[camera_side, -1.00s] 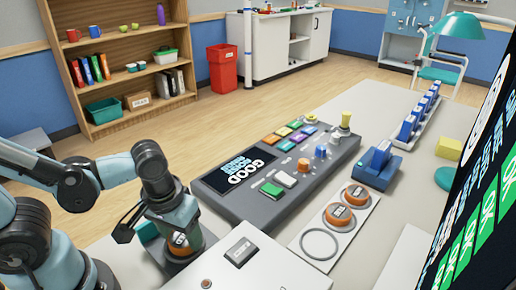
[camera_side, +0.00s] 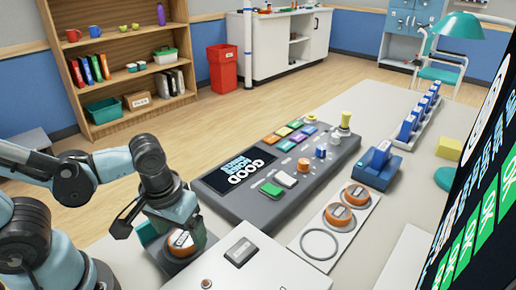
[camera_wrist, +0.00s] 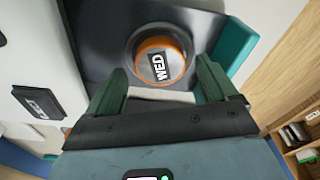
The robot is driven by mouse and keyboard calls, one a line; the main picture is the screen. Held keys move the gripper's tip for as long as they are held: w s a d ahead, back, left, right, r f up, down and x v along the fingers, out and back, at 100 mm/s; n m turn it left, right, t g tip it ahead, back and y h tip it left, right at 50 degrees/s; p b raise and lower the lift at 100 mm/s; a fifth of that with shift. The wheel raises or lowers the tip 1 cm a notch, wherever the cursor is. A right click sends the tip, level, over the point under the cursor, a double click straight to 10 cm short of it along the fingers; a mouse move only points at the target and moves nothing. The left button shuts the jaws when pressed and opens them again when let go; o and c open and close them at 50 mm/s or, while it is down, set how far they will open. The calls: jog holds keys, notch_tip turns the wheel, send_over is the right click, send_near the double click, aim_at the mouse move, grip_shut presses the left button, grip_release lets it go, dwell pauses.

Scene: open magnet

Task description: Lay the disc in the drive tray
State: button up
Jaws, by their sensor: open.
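The orange disc (camera_side: 182,242), with a dark label reading "WED", lies flat in the drive tray (camera_wrist: 95,35), a dark plate with teal side pieces. The disc also shows in the wrist view (camera_wrist: 160,58), on a round grey seat. My gripper (camera_wrist: 163,80) is open, with its green fingers apart and the disc just beyond their tips. In the side view my gripper (camera_side: 181,229) is over the tray and hides part of it. Whether a finger touches the disc I cannot tell.
A white holder (camera_side: 317,268) has two more orange discs (camera_side: 338,214) and one empty ring. A grey console (camera_side: 240,203) with coloured buttons stands behind the tray. A white box (camera_side: 265,272) with a dark-labelled switch is close on the tray's right.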

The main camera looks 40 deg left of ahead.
aim_at(178, 244)
notch_tip(178, 244, up, 10)
jog(key=s+r, duration=0.1)
jog(key=w+a+f+m+t, duration=0.2)
jog(key=w+a+m+t, duration=0.2)
jog(key=w, duration=0.4)
jog(key=shift+w+a+t, duration=0.35)
jog(key=shift+t, duration=0.55)
jog(key=shift+o, duration=0.3)
jog(key=shift+o, duration=1)
jog(key=shift+d+r+h, duration=0.1)
jog(key=shift+d+h, duration=0.05)
jog(key=shift+h, duration=0.15)
jog(key=s+d+r+g, duration=0.4)
jog(key=d+r, duration=0.3)
jog(key=d, duration=0.4)
jog(key=s+d+r+g, duration=0.35)
jog(key=d+r, duration=0.25)
jog(key=d, duration=0.5)
notch_tip(178, 244, down, 10)
jog(key=s, duration=0.1)
jog(key=shift+a+r, duration=0.2)
jog(key=shift+r, duration=0.05)
